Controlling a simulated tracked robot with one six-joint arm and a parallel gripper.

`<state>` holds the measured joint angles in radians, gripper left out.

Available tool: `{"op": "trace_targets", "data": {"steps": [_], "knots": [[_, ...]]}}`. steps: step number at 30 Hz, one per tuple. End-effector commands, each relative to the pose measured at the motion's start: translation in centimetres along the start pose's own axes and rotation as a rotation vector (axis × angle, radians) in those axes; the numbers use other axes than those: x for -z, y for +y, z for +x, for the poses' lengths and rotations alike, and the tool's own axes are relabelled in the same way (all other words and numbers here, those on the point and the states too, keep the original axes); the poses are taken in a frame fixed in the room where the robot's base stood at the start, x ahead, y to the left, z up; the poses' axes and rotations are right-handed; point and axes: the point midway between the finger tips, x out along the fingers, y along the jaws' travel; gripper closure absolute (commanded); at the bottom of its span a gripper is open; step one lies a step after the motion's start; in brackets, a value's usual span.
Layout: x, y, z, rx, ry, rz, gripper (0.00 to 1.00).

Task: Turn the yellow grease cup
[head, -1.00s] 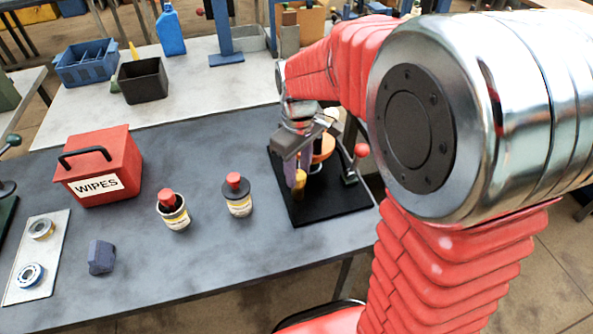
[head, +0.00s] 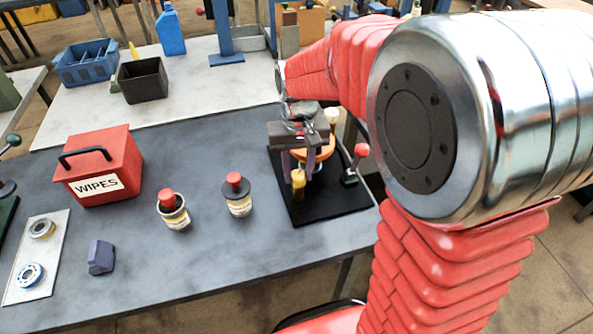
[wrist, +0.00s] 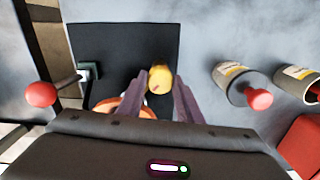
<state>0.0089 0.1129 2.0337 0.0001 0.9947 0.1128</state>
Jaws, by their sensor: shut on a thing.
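The yellow grease cup (head: 298,182) is at the near left of the black base plate (head: 338,205), in front of an orange round part (head: 325,157). My gripper (head: 299,168) reaches down over it with its two purple-grey fingers on either side, shut on the cup. In the wrist view the cup (wrist: 160,79) sits between the fingertips of my gripper (wrist: 160,86). The orange part (wrist: 122,108) is partly hidden by a finger there. The cup's lower end is hard to see.
A red-knobbed lever (head: 361,152) stands at the right of the plate. Two red-topped containers (head: 238,200) (head: 174,214) stand to the left. The red WIPES box (head: 105,165) is farther left. Bare grey bench lies in front.

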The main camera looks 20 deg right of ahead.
Motion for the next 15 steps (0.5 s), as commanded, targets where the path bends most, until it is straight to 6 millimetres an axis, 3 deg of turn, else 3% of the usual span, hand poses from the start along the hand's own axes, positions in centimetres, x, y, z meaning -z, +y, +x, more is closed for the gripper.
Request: {"op": "trace_targets", "data": {"steps": [15], "knots": [[-0.02,-0.04,-0.07,0.000,0.000,0.086,0.90]]}}
